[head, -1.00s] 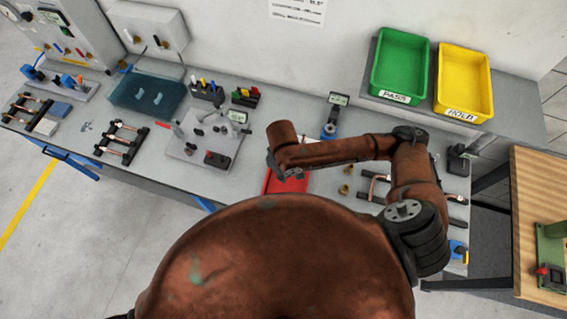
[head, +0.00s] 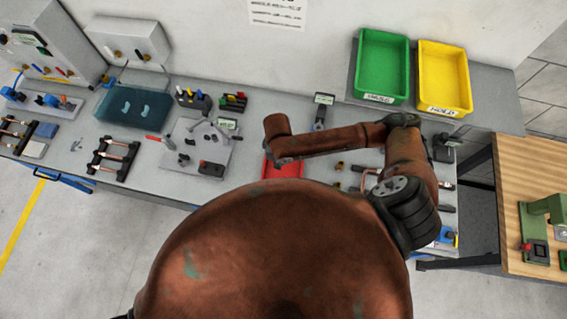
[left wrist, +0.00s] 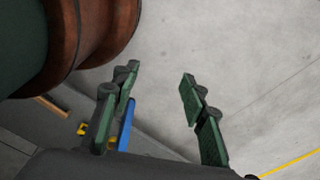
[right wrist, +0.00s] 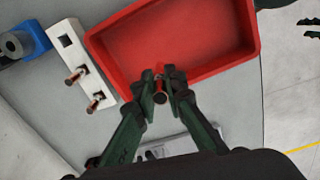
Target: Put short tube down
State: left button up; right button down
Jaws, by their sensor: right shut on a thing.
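In the right wrist view my right gripper (right wrist: 162,90) is shut on a short copper tube (right wrist: 160,97). The tube shows end-on between the fingertips, and the rest of it is hidden. The gripper is over the near edge of a red tray (right wrist: 185,50). I cannot tell how high the tube is above the tray. In the head view the red tray (head: 283,170) is partly hidden by my right arm and body. My left gripper (left wrist: 160,85) is open and empty above the floor in the left wrist view.
A white block (right wrist: 82,65) with two copper pieces stands beside the tray in the right wrist view. Green (head: 383,66) and yellow (head: 444,76) bins sit at the back right. A grey clamp fixture (head: 200,148) is left of the tray. Racks with tubes (head: 113,159) lie farther left.

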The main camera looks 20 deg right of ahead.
jog(key=w+d+f+b, duration=0.1)
jog(key=f+b, duration=0.1)
jog(key=b, duration=0.1)
jog(key=d+f+b, duration=0.1)
jog(key=f+b, duration=0.2)
jog(key=b, duration=0.1)
jog(key=w+d+f+b, duration=0.1)
jog(key=f+b, duration=0.2)
jog(key=shift+w, duration=0.3)
jog(key=shift+f+b, duration=0.15)
jog(key=shift+b, duration=0.45)
pick_arm(q)
notch_tip(320, 180, down, 12)
jog(key=w, duration=0.1)
jog(key=shift+w, duration=0.25)
pick_arm(e)
jog(key=c, duration=2)
grip_release()
